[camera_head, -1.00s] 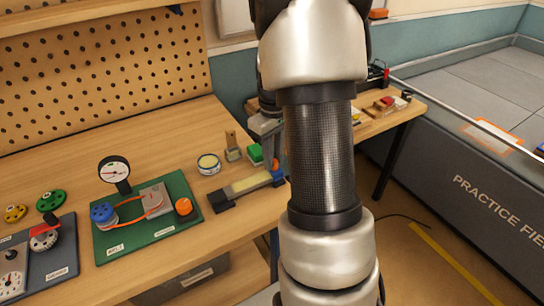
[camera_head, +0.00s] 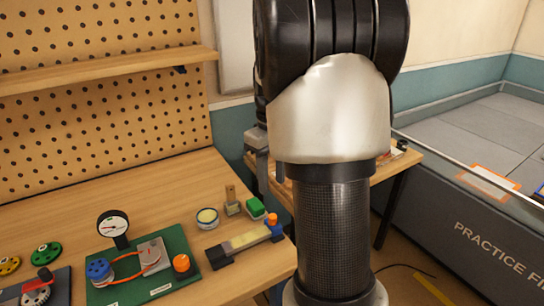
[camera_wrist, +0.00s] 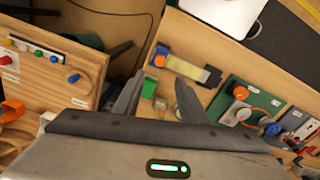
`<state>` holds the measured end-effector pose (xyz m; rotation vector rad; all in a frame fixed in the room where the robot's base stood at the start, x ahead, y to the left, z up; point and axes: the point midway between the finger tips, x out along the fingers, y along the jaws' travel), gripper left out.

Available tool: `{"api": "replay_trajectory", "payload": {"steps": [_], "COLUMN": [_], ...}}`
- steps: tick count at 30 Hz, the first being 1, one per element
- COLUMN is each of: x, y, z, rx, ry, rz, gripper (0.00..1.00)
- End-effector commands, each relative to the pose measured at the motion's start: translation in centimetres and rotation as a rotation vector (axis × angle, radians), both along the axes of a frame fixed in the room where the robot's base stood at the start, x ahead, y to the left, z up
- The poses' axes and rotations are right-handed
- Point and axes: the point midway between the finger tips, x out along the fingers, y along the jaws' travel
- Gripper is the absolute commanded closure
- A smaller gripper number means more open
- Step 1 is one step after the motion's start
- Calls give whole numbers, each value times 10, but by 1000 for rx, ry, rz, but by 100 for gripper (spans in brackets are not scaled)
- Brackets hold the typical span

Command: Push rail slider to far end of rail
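The rail (camera_head: 243,240) lies on the wooden workbench, with a black block at its near left end and a blue block at its far right end. The slider's orange knob (camera_head: 272,218) is at the blue end. In the wrist view the rail (camera_wrist: 188,69) lies beyond my fingertips, with the orange knob (camera_wrist: 158,60) at its blue left end. My gripper (camera_wrist: 160,82) is open and empty, above the bench and apart from the rail. In the head view my arm hides most of the gripper, and only a grey part shows beside it.
A green block (camera_head: 256,207), a wooden block (camera_head: 232,204) and a round tin (camera_head: 207,218) stand beside the rail. A green board (camera_head: 150,279) with a gauge and belt is to the left. A second table (camera_head: 395,163) is behind my arm.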

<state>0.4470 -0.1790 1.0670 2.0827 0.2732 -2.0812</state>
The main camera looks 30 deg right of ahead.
Motion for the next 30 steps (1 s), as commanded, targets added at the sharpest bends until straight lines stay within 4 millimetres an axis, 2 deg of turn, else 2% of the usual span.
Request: {"api": "replay_trajectory", "payload": {"steps": [1,3,9,14,28,30], "x": [1,1,0,0,0,-2], "y": [0,0,0,0,0,4], "z": [14,27,51,57,57,62], "rx": [-1,-1,0,0,0,-1], "ry": [-2,-2,0,0,0,-8], "rz": [0,0,0,0,0,-2], "gripper": [62,62,62,62,62,62]}}
